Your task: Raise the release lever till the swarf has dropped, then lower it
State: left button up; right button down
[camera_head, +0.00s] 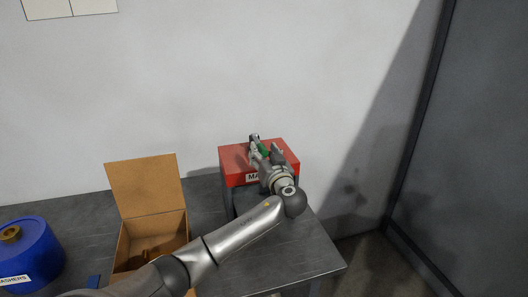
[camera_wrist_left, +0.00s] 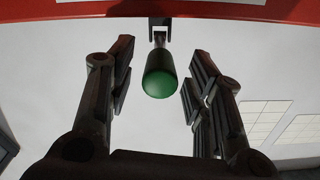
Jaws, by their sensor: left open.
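The release lever shows a dark stem and a green grip (camera_wrist_left: 160,75) in the left wrist view. A bit of the green (camera_head: 264,150) also shows in the head view, at the top of a red box (camera_head: 285,158). My left gripper (camera_head: 266,150) is open above the red box, with its two fingers on either side of the green grip. In the left wrist view, gaps show between the grip and both fingers (camera_wrist_left: 163,72). I cannot make out any swarf. My right gripper is not in view.
The red box, its label partly hidden by my arm, stands on a dark table (camera_head: 315,262) near the wall. To the left are an open cardboard box (camera_head: 145,188) with brown contents and a blue drum (camera_head: 38,262) labelled for washers. The table's right end is clear.

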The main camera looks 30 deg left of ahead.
pick_arm(q)
grip_shut()
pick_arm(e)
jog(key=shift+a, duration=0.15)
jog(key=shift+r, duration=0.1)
